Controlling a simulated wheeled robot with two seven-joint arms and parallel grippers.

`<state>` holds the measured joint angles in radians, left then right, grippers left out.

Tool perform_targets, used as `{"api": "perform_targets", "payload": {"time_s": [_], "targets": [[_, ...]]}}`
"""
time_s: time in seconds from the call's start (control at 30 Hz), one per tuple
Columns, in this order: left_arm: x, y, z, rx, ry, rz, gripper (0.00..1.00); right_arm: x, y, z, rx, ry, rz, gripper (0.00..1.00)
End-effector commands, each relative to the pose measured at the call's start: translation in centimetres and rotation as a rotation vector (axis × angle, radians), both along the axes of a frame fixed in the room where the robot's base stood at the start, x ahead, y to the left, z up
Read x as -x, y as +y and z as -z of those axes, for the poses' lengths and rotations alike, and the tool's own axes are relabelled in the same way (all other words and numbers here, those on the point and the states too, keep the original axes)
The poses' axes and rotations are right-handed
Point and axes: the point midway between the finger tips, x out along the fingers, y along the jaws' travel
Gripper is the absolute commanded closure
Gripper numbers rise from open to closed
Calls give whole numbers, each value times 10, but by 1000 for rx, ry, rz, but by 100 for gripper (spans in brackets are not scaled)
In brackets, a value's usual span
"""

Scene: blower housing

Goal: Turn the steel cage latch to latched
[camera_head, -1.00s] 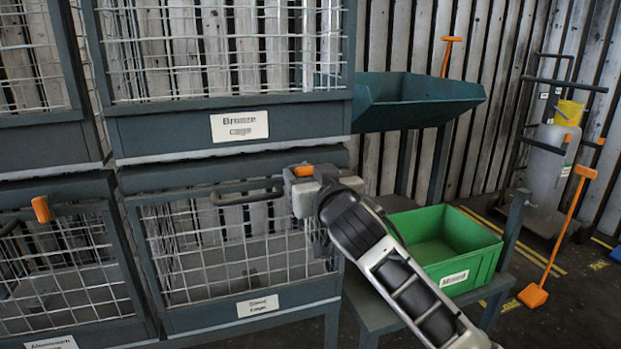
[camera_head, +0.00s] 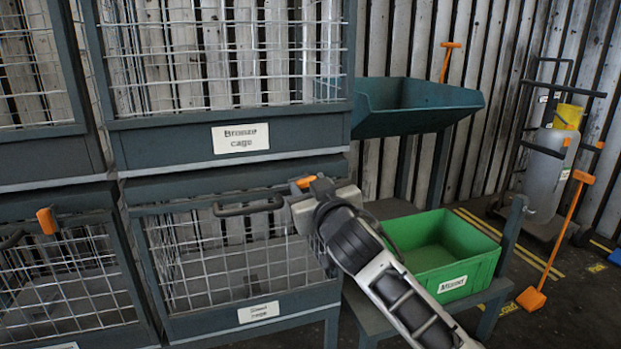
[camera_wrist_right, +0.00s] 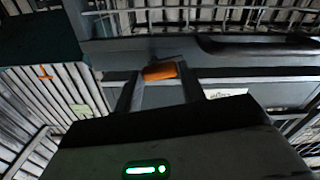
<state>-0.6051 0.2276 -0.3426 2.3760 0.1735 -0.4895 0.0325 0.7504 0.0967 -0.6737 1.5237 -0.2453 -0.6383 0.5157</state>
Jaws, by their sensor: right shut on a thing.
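The steel cage (camera_head: 165,262) is the lower middle wire-fronted cage with a white label (camera_head: 258,312) and a dark bar handle (camera_head: 248,205). Its orange latch (camera_head: 305,182) is at the top right of the front, partly hidden by my right gripper (camera_head: 302,190). In the right wrist view the orange latch (camera_wrist_right: 160,71) sits between the two fingers of my right gripper (camera_wrist_right: 160,82), which is shut on it. The latch looks slightly tilted in the head view; its exact angle is hard to tell. My left gripper is not in view.
The bronze cage (camera_head: 165,145) is directly above. Another cage with an orange latch (camera_head: 47,221) is at the left. A green bin (camera_head: 468,268) stands right of my right arm, below a teal hopper (camera_head: 420,115). An orange-handled tool (camera_head: 560,240) and a cart stand farther right.

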Motion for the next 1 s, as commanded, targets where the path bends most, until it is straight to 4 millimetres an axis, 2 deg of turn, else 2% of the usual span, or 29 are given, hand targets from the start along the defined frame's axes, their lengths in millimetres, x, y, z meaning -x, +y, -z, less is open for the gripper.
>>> {"api": "perform_targets", "payload": {"time_s": [0.73,1.0], "targets": [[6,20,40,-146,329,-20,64,0,-2,3,668,-214,0,83],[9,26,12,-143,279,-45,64,-1,-3,4,910,-295,-1,83]]}}
